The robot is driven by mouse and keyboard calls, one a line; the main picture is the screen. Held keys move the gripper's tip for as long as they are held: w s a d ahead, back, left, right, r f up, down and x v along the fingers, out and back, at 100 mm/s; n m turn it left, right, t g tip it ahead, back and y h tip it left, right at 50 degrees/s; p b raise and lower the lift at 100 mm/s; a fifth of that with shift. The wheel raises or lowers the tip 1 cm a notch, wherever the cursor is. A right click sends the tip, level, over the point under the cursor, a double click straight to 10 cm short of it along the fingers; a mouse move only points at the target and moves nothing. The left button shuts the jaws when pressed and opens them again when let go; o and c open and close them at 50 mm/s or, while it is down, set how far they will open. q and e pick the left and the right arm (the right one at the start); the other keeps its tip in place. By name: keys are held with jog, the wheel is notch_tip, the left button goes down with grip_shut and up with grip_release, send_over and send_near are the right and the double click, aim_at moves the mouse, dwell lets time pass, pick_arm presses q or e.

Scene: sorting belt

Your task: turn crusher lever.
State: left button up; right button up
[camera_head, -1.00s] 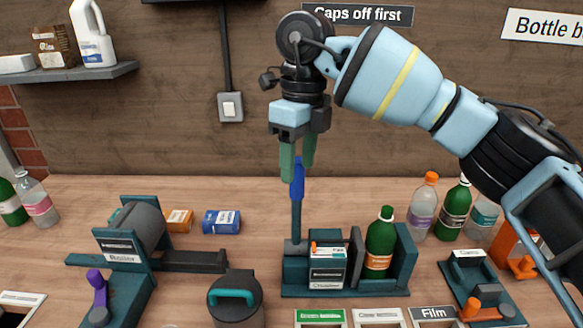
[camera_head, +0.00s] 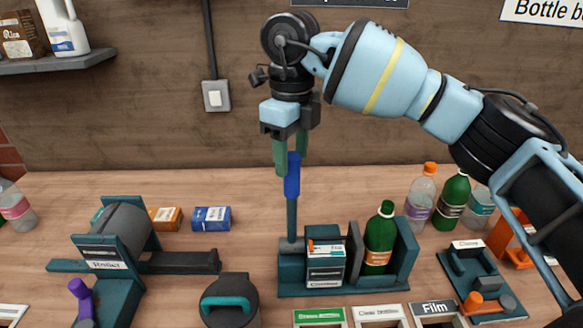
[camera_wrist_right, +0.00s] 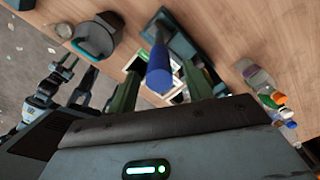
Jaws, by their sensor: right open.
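The crusher (camera_head: 290,270) is a dark teal unit on the table with a tall upright lever. The lever has a blue handle (camera_head: 293,176) at its top. A green bottle (camera_head: 378,245) with an orange label stands upright in the crusher's bay, at its right. My right gripper (camera_head: 291,157) points down over the handle with its green fingers apart. In the right wrist view the blue handle (camera_wrist_right: 160,78) lies between the two open fingers; I cannot tell whether they touch it.
A roller unit (camera_head: 120,240) stands to the left, with a grey lidded pot (camera_head: 230,305) in front. Several bottles, including a clear one with an orange cap (camera_head: 421,197), stand at the back right. A clamp fixture (camera_head: 478,285) sits at the right. Labelled bins line the front.

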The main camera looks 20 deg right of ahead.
aim_at(292, 169)
jog(key=shift+f, duration=1.8)
grip_shut()
